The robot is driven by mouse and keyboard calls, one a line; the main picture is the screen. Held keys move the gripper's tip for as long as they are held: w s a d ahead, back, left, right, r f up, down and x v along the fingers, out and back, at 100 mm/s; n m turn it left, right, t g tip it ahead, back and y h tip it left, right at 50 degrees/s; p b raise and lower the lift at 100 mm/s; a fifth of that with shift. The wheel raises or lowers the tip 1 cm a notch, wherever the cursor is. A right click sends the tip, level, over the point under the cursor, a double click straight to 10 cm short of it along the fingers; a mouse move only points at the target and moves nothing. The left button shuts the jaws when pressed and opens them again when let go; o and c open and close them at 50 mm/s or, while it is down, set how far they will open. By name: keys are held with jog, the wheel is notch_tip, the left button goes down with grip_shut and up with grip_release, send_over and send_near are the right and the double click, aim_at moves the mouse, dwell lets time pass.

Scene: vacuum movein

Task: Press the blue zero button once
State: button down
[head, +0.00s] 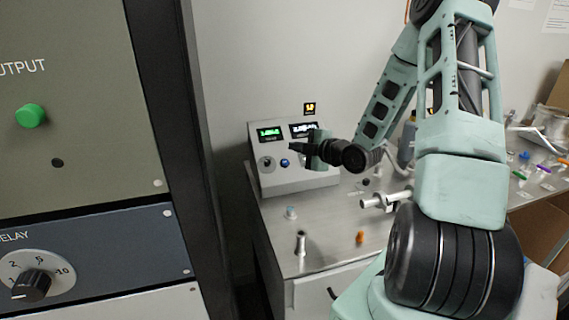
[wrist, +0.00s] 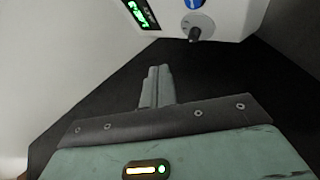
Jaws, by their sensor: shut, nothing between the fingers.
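The blue zero button (head: 284,163) is a small round button on the front of a white-grey instrument box (head: 290,183). In the wrist view the blue button (wrist: 193,4) shows at the top edge, partly cut off. My gripper (head: 293,148) is in front of the box, near the button and a little above it in the head view. In the wrist view my gripper's fingers (wrist: 158,72) are together and empty, apart from the panel. Whether they touch anything in the head view I cannot tell.
A knob (wrist: 195,27) sits beside the button. The box has a green display (head: 269,133) and a second display. The metal table (head: 330,235) holds small fittings, including a metal cylinder (head: 300,243) and an orange piece (head: 360,238). A tall rack (head: 80,150) stands at left.

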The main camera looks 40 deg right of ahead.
aim_at(285, 163)
jog(key=w+f+b, duration=0.1)
jog(key=f, duration=0.1)
jog(key=w+d+f+b, duration=0.1)
jog(key=f, duration=0.1)
jog(key=w+d+f+b, duration=0.1)
jog(key=f, duration=0.1)
jog(key=shift+w+f+b, duration=0.1)
jog(key=shift+w+b, duration=0.25)
jog(key=shift+w, duration=0.05)
jog(key=shift+w+d+f+b, duration=0.15)
jog(key=shift+w+f+b, duration=0.25)
jog(key=shift+b, duration=0.05)
dwell(1.5)
jog(key=shift+w+f+b, duration=0.25)
jog(key=shift+f+b, duration=0.05)
jog(key=shift+b, duration=0.25)
jog(key=shift+w+d+f+b, duration=0.2)
jog(key=shift+f+b, duration=0.15)
jog(key=shift+b, duration=0.1)
dwell(0.4)
jog(key=shift+r, duration=0.1)
jog(key=shift+s+a+r, duration=0.25)
jog(key=shift+s+r, duration=0.2)
jog(key=shift+r, duration=0.15)
jog(key=shift+r+p, duration=0.1)
jog(key=shift+p, duration=0.2)
